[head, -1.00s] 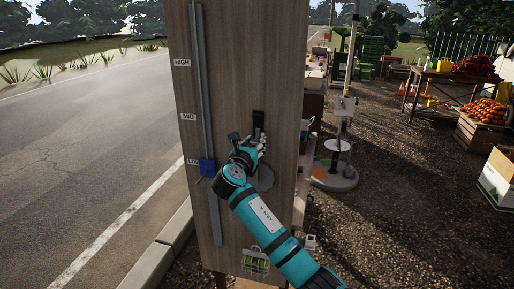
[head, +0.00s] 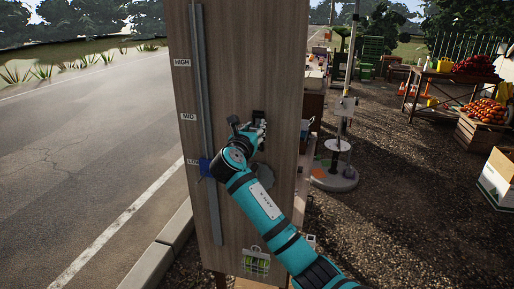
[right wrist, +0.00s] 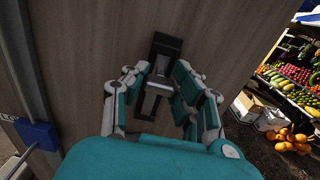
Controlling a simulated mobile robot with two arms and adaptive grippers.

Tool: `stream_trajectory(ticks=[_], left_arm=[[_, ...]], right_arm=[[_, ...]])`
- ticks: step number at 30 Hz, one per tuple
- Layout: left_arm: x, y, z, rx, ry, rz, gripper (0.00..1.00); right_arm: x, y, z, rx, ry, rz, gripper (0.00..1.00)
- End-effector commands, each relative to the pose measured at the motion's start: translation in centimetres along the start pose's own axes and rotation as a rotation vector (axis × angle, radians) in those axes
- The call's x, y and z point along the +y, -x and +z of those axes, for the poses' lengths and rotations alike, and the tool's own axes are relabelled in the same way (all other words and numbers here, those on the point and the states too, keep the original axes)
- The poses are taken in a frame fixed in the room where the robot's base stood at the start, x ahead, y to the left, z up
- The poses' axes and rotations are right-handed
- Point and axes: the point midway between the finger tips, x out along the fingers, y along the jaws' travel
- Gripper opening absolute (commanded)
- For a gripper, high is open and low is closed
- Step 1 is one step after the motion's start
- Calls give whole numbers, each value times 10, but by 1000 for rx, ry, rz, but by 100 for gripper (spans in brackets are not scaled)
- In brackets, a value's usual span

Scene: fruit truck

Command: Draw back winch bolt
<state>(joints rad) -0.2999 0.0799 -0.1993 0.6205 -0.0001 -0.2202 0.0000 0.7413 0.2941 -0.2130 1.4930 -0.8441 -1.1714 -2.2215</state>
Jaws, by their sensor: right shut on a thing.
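The winch bolt is a dark fitting (head: 258,115) on the upright wooden panel, to the right of the MID label. In the right wrist view its dark plate (right wrist: 164,48) and a lighter grey bar below it show between my fingers. My right gripper (head: 259,130) is at the bolt's lower part; it also shows in the right wrist view (right wrist: 160,82), with its fingers on either side of the bar, shut on it. The fingers partly hide the bolt. A grey disc (head: 266,176) on the panel is partly behind my right arm. My left gripper is out of view.
The wooden panel (head: 232,50) carries a vertical rail (head: 202,90) with HIGH and MID labels and a blue slider (head: 206,168) low down. A round-based stand (head: 335,178) is right of the panel. Fruit crates (head: 480,137) stand farther right. Open road lies left.

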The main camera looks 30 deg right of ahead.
Motion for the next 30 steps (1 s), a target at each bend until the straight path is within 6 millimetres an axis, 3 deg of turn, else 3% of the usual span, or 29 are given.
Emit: stream_trajectory(ticks=[1,2,8,17,30], left_arm=[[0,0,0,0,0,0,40],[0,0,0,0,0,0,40],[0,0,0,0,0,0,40],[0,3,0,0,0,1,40],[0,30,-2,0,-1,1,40]], right_arm=[[0,0,4,-4,-2,1,0],[0,0,4,-4,-1,2,27],[0,0,3,-2,0,1,52],[0,2,3,-1,1,1,52],[0,36,5,0,1,2,52]])
